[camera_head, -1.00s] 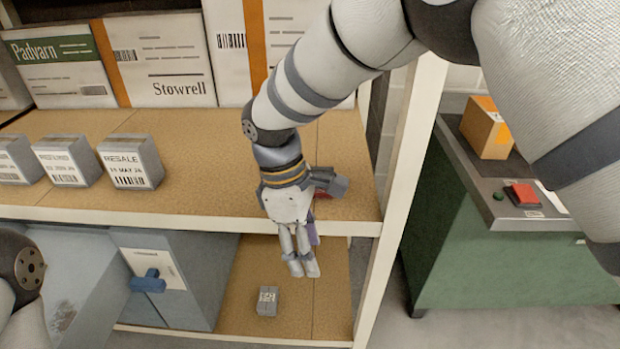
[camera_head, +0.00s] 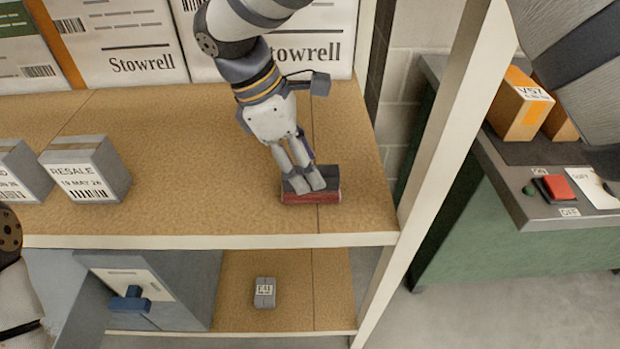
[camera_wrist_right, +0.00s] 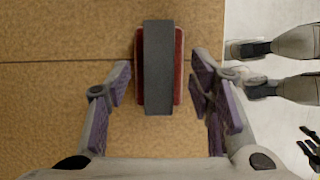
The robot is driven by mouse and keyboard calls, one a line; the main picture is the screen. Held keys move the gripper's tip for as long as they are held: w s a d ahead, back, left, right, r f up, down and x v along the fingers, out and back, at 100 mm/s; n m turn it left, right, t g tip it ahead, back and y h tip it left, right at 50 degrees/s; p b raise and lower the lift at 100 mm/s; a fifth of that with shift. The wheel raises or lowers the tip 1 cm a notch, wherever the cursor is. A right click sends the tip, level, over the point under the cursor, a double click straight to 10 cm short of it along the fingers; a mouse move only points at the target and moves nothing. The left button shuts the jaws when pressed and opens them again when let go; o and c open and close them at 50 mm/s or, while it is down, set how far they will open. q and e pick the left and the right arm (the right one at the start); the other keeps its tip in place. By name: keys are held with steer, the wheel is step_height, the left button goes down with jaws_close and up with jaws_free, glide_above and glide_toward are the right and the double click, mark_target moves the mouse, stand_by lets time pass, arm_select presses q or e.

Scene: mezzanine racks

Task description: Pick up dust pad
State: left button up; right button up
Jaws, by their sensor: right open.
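The dust pad (camera_head: 318,197) lies on the upper shelf board near its front right. It has a red base and a dark grey bar on top. In the right wrist view the dust pad (camera_wrist_right: 158,65) appears upright in the picture between my fingers, with a gap on each side. My right gripper (camera_head: 304,186) points down at the pad and covers part of it in the head view. The right gripper (camera_wrist_right: 164,80) is open and empty. My left gripper is out of view; only part of my left arm shows at the left edge.
Grey label boxes (camera_head: 86,172) stand left on the upper shelf (camera_head: 200,150), with large cartons (camera_head: 118,45) behind. A white rack post (camera_head: 440,150) rises to the right. A small grey box (camera_head: 265,292) sits on the lower shelf. A green cabinet (camera_head: 480,210) stands right.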

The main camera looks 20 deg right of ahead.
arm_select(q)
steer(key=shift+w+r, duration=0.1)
arm_select(e)
steer(key=shift+x, duration=1.15)
steer(key=shift+f, duration=0.1)
steer(key=shift+c, duration=0.5)
steer(key=c, duration=0.9)
steer(key=shift+o, duration=0.2)
